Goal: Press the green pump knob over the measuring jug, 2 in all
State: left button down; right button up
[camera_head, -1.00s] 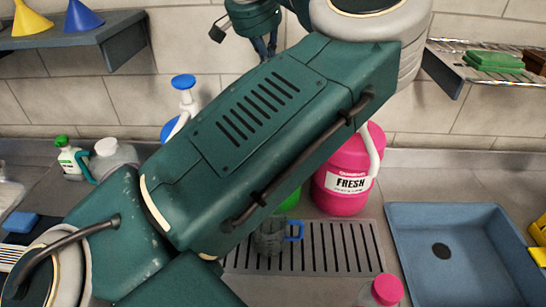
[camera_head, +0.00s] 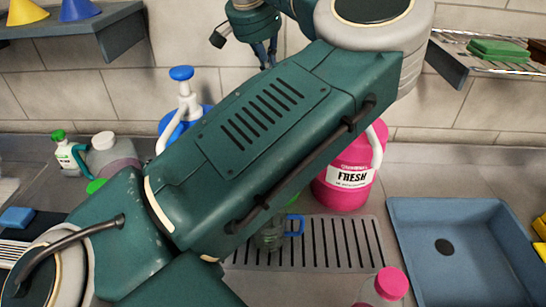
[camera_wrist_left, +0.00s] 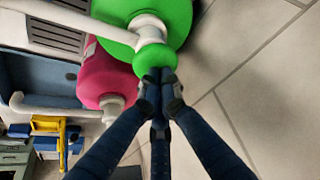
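In the left wrist view the green pump knob (camera_wrist_left: 155,58) sits on a white pump head (camera_wrist_left: 149,28) above a green container (camera_wrist_left: 180,18). My left gripper (camera_wrist_left: 160,78) has its fingertips together right at the knob; I cannot tell whether they touch it. In the head view my left gripper (camera_head: 266,60) points down behind my forearm, which hides the green knob and nearly all of the green container. The clear measuring jug (camera_head: 268,238) with a blue handle (camera_head: 296,225) stands on the slotted drain grate (camera_head: 335,243), partly hidden by my arm. My right gripper is not in view.
A pink FRESH container (camera_head: 343,185) stands right of the arm, and a blue pump bottle (camera_head: 182,75) left of it. A blue sink (camera_head: 440,205) is at right. A pink-capped bottle (camera_head: 391,283) is in front. Shelves (camera_head: 105,22) hang above.

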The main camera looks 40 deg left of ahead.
pick_arm(q)
jog(key=shift+s+f, duration=0.1)
jog(key=shift+f, duration=0.1)
jog(key=shift+r+p, duration=2.35)
jog(key=shift+r, duration=0.5)
jog(key=shift+f, duration=0.2)
